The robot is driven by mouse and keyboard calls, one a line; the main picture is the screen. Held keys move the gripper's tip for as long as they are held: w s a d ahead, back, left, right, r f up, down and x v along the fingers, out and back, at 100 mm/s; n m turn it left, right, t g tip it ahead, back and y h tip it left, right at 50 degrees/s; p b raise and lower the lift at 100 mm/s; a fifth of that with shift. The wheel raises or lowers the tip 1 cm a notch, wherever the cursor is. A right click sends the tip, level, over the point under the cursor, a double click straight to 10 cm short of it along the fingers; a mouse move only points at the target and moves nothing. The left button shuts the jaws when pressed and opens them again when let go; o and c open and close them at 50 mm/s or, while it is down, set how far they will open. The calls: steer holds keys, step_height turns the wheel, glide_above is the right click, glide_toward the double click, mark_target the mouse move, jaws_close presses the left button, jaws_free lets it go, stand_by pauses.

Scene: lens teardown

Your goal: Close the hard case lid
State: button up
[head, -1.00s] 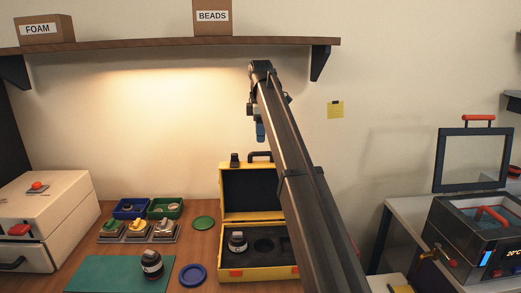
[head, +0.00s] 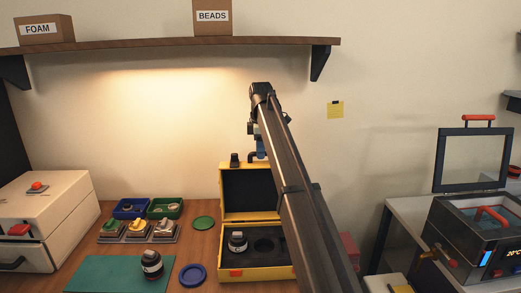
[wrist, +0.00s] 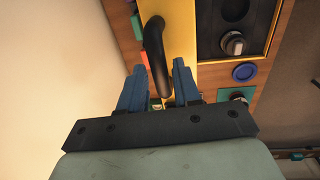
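The yellow hard case stands open on the bench, its lid (head: 245,190) upright at the back and its base (head: 257,274) in front. A black handle (head: 252,155) is on the lid's top edge, partly hidden by my gripper (head: 261,146). In the wrist view, my gripper's blue fingers (wrist: 160,66) are open, one on each side of the black handle (wrist: 154,40), with visible gaps. A lens (head: 237,241) sits in the left of the base's dark foam; it also shows in the wrist view (wrist: 234,42). My arm hides the right side of the case.
Left of the case are a blue disc (head: 193,275), a green disc (head: 203,222), a green mat (head: 105,274) with a lens (head: 151,264), and small bins (head: 165,208). A small dark object (head: 234,160) shows at the lid's top left. A shelf (head: 180,43) runs above.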

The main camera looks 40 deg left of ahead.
jaws_close()
steer(key=shift+s+d, duration=0.1)
stand_by(0.3)
